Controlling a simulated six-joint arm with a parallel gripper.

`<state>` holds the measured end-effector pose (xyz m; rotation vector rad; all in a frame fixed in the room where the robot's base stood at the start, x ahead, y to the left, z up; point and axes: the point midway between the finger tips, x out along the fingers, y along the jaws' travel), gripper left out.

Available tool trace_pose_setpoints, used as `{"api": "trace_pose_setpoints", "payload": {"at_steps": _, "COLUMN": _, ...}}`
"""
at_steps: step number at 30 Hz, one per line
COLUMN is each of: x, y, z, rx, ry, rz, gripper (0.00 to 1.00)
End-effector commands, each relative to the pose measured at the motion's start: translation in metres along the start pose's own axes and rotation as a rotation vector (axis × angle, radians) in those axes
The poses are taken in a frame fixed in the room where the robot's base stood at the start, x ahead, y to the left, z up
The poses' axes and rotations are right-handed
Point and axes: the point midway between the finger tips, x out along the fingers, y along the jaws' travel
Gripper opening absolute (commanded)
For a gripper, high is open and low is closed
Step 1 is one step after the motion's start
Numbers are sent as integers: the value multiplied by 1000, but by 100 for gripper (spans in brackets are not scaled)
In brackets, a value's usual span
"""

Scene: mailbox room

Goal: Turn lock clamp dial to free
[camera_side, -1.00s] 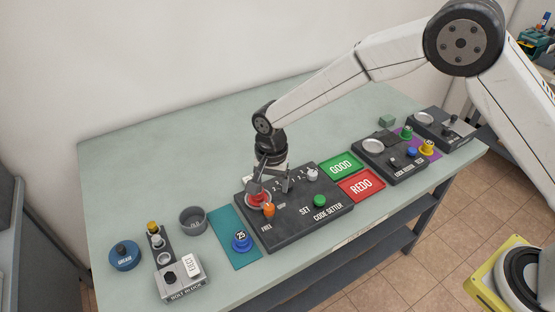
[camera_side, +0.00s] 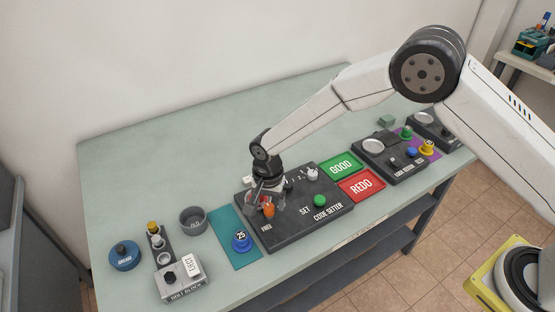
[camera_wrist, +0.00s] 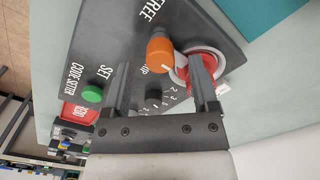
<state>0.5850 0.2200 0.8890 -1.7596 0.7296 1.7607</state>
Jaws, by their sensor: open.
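The clamp dial is an orange knob (camera_side: 268,210) on the dark code setter box (camera_side: 325,222), beside the word FREE. In the wrist view the orange knob (camera_wrist: 160,52) stands near the fingertips, in the gap between the two fingers; I cannot tell whether they touch it. My gripper (camera_wrist: 160,65) is open. In the side view my gripper (camera_side: 266,196) is low over the box's left end, just behind the knob. A red lock (camera_wrist: 202,72) in a pale round seat is partly hidden by one finger. The dial's exact pointing is unclear.
A blue numbered lock (camera_side: 241,241) sits on a teal mat to the left. Green GOOD and red REDO pads lie to the right. The bench's back left is clear.

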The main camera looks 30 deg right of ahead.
Motion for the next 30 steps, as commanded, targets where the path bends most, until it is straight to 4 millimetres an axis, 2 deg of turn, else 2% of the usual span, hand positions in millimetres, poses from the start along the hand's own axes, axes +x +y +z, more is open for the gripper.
{"api": "trace_pose_setpoints", "payload": {"at_steps": 6, "x": 15, "y": 0, "z": 0, "rx": 0, "ry": 0, "rz": -1, "gripper": 76}}
{"api": "trace_pose_setpoints", "payload": {"at_steps": 16, "x": 18, "y": 0, "z": 0, "rx": 0, "ry": 0, "rz": -1, "gripper": 76}}
{"api": "trace_pose_setpoints", "payload": {"at_steps": 17, "x": 18, "y": 0, "z": 0, "rx": 0, "ry": 0, "rz": -1, "gripper": 70}}
{"api": "trace_pose_setpoints", "payload": {"at_steps": 21, "x": 18, "y": 0, "z": 0, "rx": 0, "ry": 0, "rz": -1, "gripper": 25}}
{"api": "trace_pose_setpoints", "payload": {"at_steps": 23, "x": 17, "y": 0, "z": 0, "rx": 0, "ry": 0, "rz": -1, "gripper": 6}}
{"api": "trace_pose_setpoints", "payload": {"at_steps": 24, "x": 17, "y": 0, "z": 0, "rx": 0, "ry": 0, "rz": -1, "gripper": 0}}
{"api": "trace_pose_setpoints", "payload": {"at_steps": 30, "x": 17, "y": 0, "z": 0, "rx": -5, "ry": 0, "rz": 0, "gripper": 0}}
